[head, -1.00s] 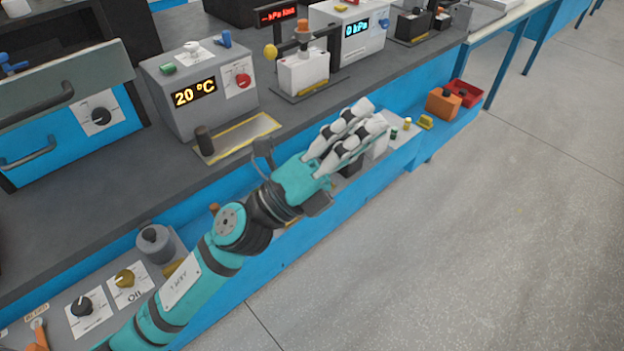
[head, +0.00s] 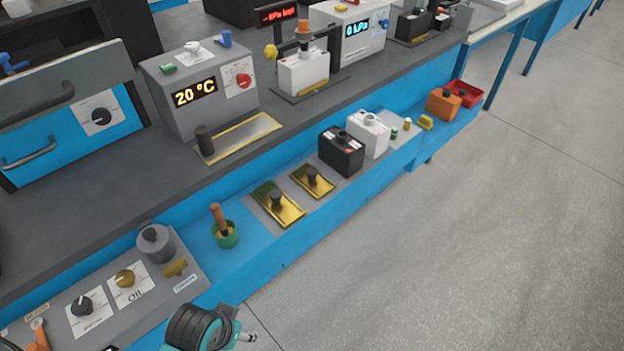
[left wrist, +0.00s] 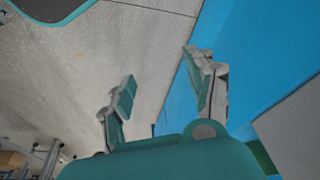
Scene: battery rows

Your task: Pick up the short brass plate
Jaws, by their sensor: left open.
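Two brass plates with dark knobs lie on the lower blue shelf in the head view. The plate farther right (head: 321,187) looks shorter than the one to its left (head: 289,214). My left gripper (left wrist: 163,85) is open and empty in the left wrist view, its fingers spread over grey floor and a blue panel. In the head view only part of my left wrist and a bit of the gripper (head: 246,337) show at the bottom edge, below and left of the plates and apart from them. My right gripper is not in view.
A black block (head: 341,157) and a white block (head: 369,139) stand right of the plates. A green pot with an orange handle (head: 225,236) and a grey control panel (head: 90,320) are to the left. The dark bench top (head: 120,225) overhangs behind. The floor in front is clear.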

